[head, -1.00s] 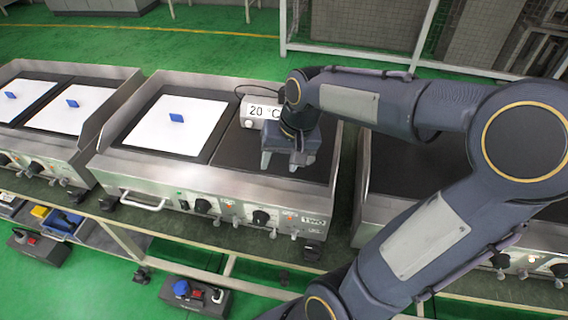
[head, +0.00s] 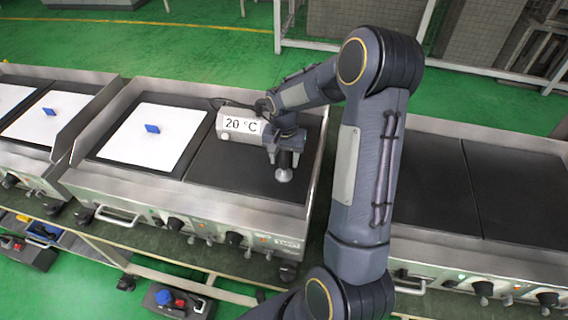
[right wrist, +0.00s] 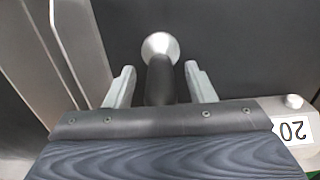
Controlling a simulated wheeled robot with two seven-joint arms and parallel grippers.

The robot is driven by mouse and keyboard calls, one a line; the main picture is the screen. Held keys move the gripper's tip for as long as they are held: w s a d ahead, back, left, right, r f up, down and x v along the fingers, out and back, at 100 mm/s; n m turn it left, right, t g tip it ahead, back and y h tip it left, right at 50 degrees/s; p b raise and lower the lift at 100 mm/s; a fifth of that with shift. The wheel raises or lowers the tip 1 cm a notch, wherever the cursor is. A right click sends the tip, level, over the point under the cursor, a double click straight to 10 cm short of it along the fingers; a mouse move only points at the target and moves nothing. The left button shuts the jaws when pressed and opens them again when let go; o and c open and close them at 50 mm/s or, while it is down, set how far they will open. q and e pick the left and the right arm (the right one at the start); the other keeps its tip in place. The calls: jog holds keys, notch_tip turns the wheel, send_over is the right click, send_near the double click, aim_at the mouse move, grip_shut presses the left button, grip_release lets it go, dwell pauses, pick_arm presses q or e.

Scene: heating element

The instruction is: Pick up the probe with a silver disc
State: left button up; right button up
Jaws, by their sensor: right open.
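The probe (head: 284,174) shows below my right gripper (head: 285,152) in the head view, over the dark right-hand plate of the middle griddle. In the right wrist view its round silver disc (right wrist: 160,45) lies just beyond my fingertips. Its dark handle runs back between the two fingers of my right gripper (right wrist: 161,82). The fingers stand apart, with a gap on each side of the handle. The handle's far end is hidden behind the gripper body. My left gripper is not in view.
A grey box with a 20 °C display (head: 240,126) stands beside the gripper. A white board with a blue handle (head: 152,128) covers the left plate. The griddle's metal side wall (head: 318,165) rises close on the right. Another griddle (head: 440,185) stands further right.

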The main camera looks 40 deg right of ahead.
jog(key=shift+f, duration=0.75)
grip_shut()
jog(key=shift+r, duration=0.2)
jog(key=shift+r, duration=0.25)
notch_tip(320, 180, up, 2)
jog(key=shift+w+r, duration=0.1)
jog(key=s+a+r+b, duration=0.2)
jog(key=s+a+r, duration=0.5)
jog(key=a+r, duration=0.3)
jog(key=shift+a+b, duration=0.35)
jog(key=shift+a, duration=0.8)
